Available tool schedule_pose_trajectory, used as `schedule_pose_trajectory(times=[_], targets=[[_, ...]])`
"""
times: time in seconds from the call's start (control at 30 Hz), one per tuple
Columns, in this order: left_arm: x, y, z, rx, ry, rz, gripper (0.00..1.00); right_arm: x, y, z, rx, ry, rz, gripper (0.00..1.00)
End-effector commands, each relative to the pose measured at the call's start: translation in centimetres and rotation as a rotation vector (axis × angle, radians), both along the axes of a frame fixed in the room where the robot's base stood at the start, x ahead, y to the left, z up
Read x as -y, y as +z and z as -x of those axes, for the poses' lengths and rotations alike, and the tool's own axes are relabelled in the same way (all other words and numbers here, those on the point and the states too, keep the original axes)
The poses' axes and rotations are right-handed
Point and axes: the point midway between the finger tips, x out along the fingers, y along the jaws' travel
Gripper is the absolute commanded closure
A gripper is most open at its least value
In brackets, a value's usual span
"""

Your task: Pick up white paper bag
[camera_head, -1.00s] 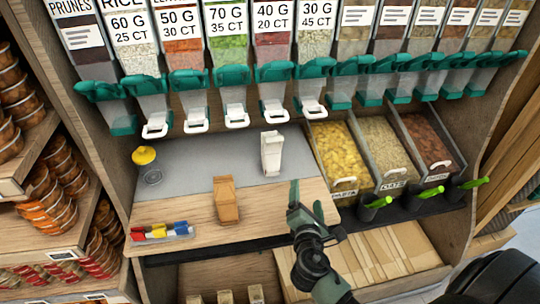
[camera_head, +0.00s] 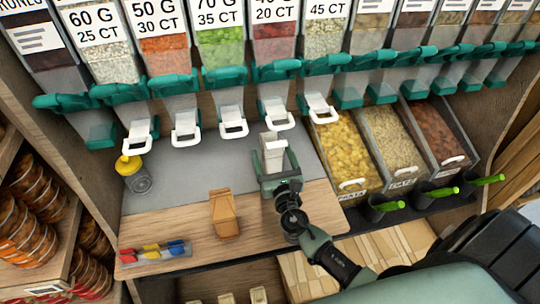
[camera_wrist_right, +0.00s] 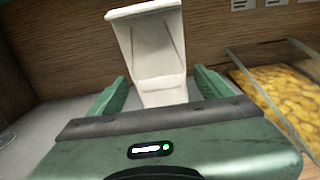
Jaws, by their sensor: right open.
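The white paper bag (camera_head: 276,148) stands upright on the grey mat (camera_head: 200,165) under the dispensers. My right gripper (camera_head: 277,165) is open in front of it, with its fingers on either side of the bag's lower part. In the right wrist view the white paper bag (camera_wrist_right: 155,58) rises between the two green fingers of my right gripper (camera_wrist_right: 165,88). A gap shows beside at least the left finger. The bag's base is partly hidden by the gripper body. My left gripper is not in view.
A brown paper bag (camera_head: 224,213) stands left of my right arm. A yellow-topped jar (camera_head: 134,174) and a tray of coloured clips (camera_head: 153,253) are farther left. Bins of pasta (camera_head: 345,155) and oats (camera_head: 393,146) stand at the right. Dispensers (camera_head: 226,95) hang above.

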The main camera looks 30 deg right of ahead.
Motion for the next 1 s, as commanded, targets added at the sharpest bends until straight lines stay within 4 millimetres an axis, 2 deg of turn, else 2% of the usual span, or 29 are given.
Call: schedule_pose_trajectory(times=[0.13, 0.4, 0.7, 0.9, 1.0], targets=[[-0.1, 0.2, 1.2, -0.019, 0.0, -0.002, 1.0, 0.5, 0.1, -1.8, 0.001, -0.001, -0.002, 0.2], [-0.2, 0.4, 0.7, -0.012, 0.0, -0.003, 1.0, 1.5, -0.1, -5.4, 0.001, -0.001, -0.003, 0.2], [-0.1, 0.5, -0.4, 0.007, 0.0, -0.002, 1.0, 1.7, -0.1, -5.8, 0.0, 0.0, -0.004, 0.2], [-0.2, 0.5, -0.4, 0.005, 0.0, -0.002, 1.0, 1.7, -0.1, -5.8, 0.0, -0.001, -0.004, 0.76], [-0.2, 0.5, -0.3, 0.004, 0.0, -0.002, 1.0, 1.7, -0.2, -5.8, 0.0, -0.001, -0.004, 1.0]])
